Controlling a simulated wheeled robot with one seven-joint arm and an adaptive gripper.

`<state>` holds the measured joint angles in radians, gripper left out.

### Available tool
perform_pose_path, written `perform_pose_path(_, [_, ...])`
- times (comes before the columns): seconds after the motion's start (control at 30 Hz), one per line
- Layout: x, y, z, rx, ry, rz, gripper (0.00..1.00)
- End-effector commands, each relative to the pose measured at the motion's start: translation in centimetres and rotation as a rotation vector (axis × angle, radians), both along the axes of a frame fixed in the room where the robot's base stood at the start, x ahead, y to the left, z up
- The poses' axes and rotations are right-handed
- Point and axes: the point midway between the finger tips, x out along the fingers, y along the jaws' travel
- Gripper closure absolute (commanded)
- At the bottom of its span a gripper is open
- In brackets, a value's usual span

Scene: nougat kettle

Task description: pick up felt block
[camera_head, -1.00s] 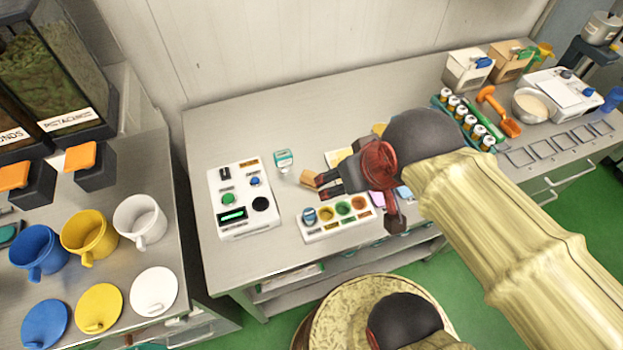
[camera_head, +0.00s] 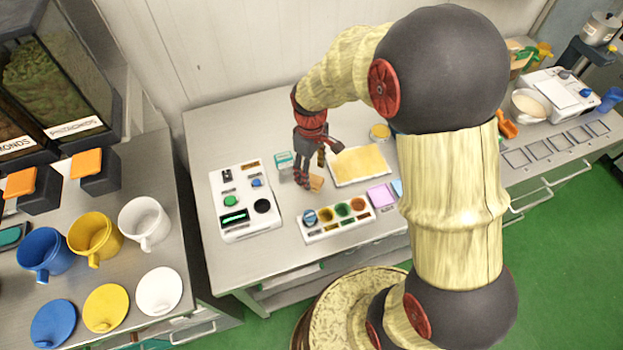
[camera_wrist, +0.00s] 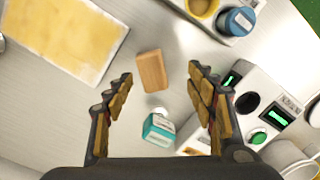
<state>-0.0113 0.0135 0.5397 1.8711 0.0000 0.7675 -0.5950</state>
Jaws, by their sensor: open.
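The felt block is likely the small tan-orange block (camera_head: 317,183) on the metal table, between the white control box and the yellow sheet. In the wrist view the block (camera_wrist: 151,70) lies beyond and between my fingertips, apart from both. My gripper (camera_head: 312,178) points down over the table beside the block, open and empty. In the wrist view my gripper (camera_wrist: 161,76) shows both padded fingers spread wide. The fingers partly cover the block's surroundings in the head view.
A teal-and-white bottle-like item (camera_wrist: 159,128) stands close to the block, between my fingers in the wrist view. The control box (camera_head: 243,201), a tray of coloured wells (camera_head: 336,219) and a yellow sheet on a tray (camera_head: 360,165) surround the spot.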

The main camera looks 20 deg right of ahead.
Motion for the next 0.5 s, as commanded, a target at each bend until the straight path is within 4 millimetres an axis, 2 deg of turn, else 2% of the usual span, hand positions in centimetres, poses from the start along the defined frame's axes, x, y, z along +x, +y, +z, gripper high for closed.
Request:
perform_pose_path(0.03, [1.2, 0.0, 0.6, 0.002, -0.028, 0.045, 0.44])
perform_pose_path(0.07, [1.6, 0.0, 0.8, 0.003, -0.039, 0.071, 0.44])
perform_pose_path(0.23, [1.9, 0.0, 0.7, 0.006, -0.050, 0.168, 0.44])
perform_pose_path(0.5, [1.7, 0.0, -1.8, 0.006, -0.047, 0.181, 0.44])
